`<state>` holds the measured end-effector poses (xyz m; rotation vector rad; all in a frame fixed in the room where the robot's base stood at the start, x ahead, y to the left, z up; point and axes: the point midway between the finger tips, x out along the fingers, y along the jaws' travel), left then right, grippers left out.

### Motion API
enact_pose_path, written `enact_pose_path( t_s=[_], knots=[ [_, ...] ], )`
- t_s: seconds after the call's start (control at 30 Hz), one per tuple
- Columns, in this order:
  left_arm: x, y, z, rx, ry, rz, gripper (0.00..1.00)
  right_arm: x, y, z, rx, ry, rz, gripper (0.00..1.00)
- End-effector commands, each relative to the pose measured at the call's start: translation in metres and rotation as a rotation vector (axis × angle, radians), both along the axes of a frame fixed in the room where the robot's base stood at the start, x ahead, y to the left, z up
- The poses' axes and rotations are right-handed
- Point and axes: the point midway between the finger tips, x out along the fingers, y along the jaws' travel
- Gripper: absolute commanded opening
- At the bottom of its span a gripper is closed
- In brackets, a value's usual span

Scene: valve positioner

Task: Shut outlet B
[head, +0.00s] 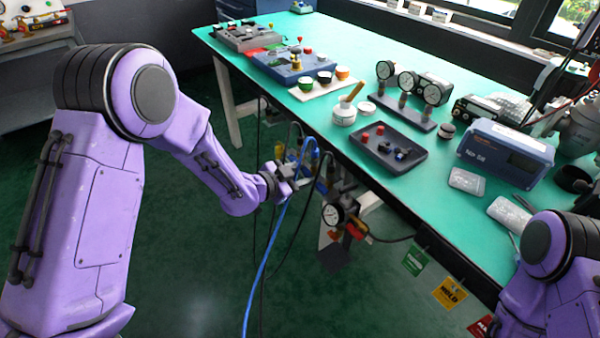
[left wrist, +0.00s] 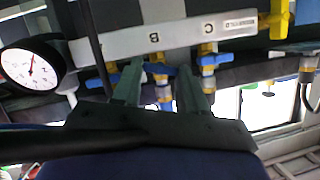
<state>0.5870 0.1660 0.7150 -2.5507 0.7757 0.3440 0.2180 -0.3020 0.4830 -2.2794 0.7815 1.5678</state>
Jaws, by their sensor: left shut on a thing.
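The pale manifold bar (left wrist: 178,37) with letters B and C shows upside down in the left wrist view. Outlet B's valve has a yellow body and a blue handle (left wrist: 160,69) below the letter B. My left gripper (left wrist: 158,72) has a finger on each side of this handle and is shut on it. The handle appears to lie crosswise, along the bar; the fingers hide its ends. Outlet C's valve (left wrist: 208,62) with a blue handle is just right of the fingers. In the head view my left gripper (head: 290,180) is by the table's front edge, largely hiding the valves. My right gripper is out of view.
A round gauge (head: 332,214) hangs right of the gripper and shows in the left wrist view (left wrist: 30,67). A blue hose (head: 265,265) passes close to my gripper. Tags (head: 449,293) hang from the table edge. The green table (head: 340,65) carries trays, gauges and a blue box (head: 506,152).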

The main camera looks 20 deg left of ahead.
Motion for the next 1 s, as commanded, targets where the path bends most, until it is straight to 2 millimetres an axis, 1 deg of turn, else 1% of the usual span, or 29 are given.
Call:
enact_pose_path(
  t_s=[0.03, 0.1, 0.2, 0.3, 0.4, 0.63, 0.67, 0.7, 1.0],
  knots=[
    [0.0, 0.001, 0.01, -0.04, 0.033, 0.001, 0.12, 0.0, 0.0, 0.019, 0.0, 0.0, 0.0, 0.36],
    [0.0, 0.002, 0.011, -0.111, 0.089, 0.002, 0.12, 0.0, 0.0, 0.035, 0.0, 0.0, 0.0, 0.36],
    [0.001, 0.002, 0.009, -0.206, 0.164, 0.0, 0.12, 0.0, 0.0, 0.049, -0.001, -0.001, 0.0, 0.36],
    [0.002, 0.003, 0.005, -0.266, 0.21, 0.0, 0.12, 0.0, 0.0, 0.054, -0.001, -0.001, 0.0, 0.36],
    [0.002, 0.003, 0.002, -0.29, 0.228, 0.0, 0.12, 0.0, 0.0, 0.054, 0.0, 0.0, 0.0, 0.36],
    [0.002, 0.003, 0.001, -0.29, 0.228, 0.0, 0.12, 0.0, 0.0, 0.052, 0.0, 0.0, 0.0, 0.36],
    [0.002, 0.003, 0.001, -0.29, 0.228, 0.0, 0.46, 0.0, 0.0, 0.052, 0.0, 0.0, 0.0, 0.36],
    [0.002, 0.003, 0.001, -0.29, 0.228, 0.0, 0.53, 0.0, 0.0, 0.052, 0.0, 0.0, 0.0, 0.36],
    [0.0, 0.004, 0.002, -0.288, 0.227, -0.001, 0.53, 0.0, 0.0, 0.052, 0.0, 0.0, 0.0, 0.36]
  ],
)
